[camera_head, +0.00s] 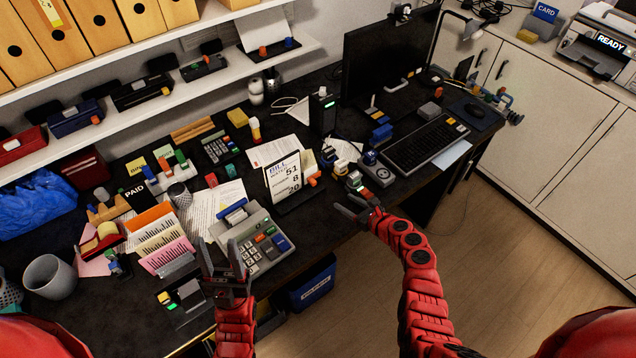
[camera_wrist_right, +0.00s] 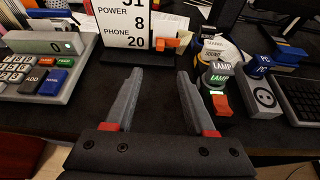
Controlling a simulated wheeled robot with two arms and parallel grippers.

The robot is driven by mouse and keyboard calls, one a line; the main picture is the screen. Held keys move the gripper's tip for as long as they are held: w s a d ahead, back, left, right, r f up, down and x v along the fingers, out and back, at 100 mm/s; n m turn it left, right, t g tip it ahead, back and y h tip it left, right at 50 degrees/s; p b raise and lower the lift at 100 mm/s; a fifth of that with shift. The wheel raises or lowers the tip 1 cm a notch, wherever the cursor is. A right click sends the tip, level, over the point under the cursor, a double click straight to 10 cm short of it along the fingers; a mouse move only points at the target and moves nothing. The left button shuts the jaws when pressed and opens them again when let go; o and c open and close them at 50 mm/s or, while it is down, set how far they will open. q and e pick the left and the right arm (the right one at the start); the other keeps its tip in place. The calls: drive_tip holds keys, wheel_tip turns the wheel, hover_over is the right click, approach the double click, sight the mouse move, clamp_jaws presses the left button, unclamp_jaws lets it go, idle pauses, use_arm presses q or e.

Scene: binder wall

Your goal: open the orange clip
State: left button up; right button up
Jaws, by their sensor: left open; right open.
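A small orange clip-like piece (camera_head: 312,181) sits at the right edge of the white bill card (camera_head: 284,178), which stands on a dark holder on the desk. In the right wrist view the orange piece (camera_wrist_right: 166,42) shows at the card's lower right, beyond my fingers. My right gripper (camera_head: 350,203) is open and empty at the desk's front edge, to the right of and nearer than the card. Its spread fingers (camera_wrist_right: 158,85) point toward the card and orange piece without touching them. My left gripper (camera_head: 227,256) is open and empty by the calculator's front left.
The calculator (camera_head: 250,238) stands left of the card. Labelled lamp plugs (camera_wrist_right: 215,75) and a socket block (camera_wrist_right: 262,97) crowd the right side. The keyboard (camera_head: 425,145) lies further right. A dark strip of desk before the card is clear.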

drive_tip(key=b, duration=0.4)
approach(315, 183)
drive_tip(key=b+x, duration=0.7)
drive_tip(key=shift+w+f, duration=0.1)
drive_tip(key=shift+f, duration=0.25)
drive_tip(key=shift+w+a+b, duration=0.35)
drive_tip(key=shift+b, duration=0.35)
clamp_jaws()
